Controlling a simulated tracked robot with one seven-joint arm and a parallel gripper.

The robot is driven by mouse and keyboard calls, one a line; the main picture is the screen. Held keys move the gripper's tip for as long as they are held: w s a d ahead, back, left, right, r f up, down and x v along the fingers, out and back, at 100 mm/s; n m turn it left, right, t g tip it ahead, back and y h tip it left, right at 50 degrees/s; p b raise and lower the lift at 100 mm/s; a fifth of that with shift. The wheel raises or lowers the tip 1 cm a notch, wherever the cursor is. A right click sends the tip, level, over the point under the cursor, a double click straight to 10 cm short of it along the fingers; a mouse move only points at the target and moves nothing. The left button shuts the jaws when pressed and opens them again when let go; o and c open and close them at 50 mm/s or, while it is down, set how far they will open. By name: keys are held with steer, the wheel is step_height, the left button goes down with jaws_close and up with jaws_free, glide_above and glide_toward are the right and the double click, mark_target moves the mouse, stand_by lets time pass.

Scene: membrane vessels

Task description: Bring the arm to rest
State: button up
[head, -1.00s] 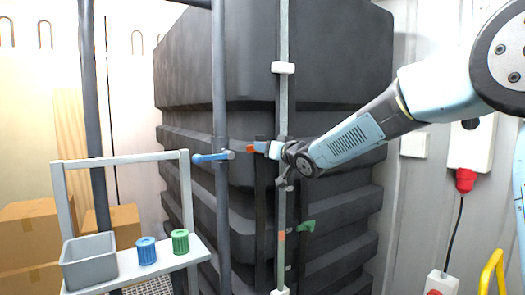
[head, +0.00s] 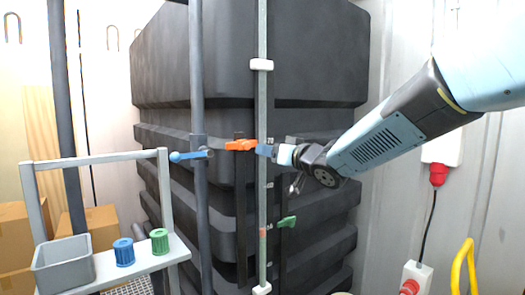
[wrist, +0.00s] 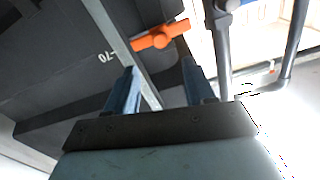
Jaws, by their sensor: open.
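My arm reaches in from the upper right in the head view. My gripper (head: 268,150) is at mid-height in front of the black ribbed vessel (head: 250,60), close to the upright level rail (head: 262,100). An orange valve handle (head: 241,145) lies just left of the fingertips in the head view. In the wrist view my gripper (wrist: 160,85) shows two blue fingers spread apart with nothing between them, and the orange handle (wrist: 160,36) is beyond them. Whether a finger touches the rail cannot be told.
A blue-handled valve (head: 190,155) sits on the grey pipe (head: 198,90). A green handle (head: 287,222) is lower on the vessel. A shelf (head: 180,247) holds a grey bin (head: 63,264), a blue cap (head: 123,252) and a green cap (head: 159,241). A yellow rail (head: 462,265) stands at right.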

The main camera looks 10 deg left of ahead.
steer(key=shift+s+d, duration=0.5)
steer(key=shift+d, duration=0.05)
steer(key=shift+d, duration=0.1)
steer(key=s+d+f+m+h, duration=0.1)
steer(key=s+d+m+h, duration=0.1)
steer(key=d+h, duration=0.35)
steer(key=s+d+f+m+h, duration=0.2)
steer(key=s+d+h, duration=0.1)
steer(key=d, duration=0.6)
steer(key=s+d+f+m+h, duration=0.15)
steer(key=d+h, duration=0.25)
steer(key=d, duration=0.4)
steer(key=s+d+f+m+g, duration=0.1)
steer(key=s+d+f+g, duration=0.2)
steer(key=s, duration=0.8)
steer(key=s+d+f+g, duration=0.3)
steer(key=s+d+f, duration=0.3)
steer(key=s, duration=0.5)
steer(key=shift+d+m+h, duration=0.2)
steer(key=shift+m+h, duration=0.15)
steer(key=shift+h, duration=0.1)
steer(key=shift+w, duration=0.1)
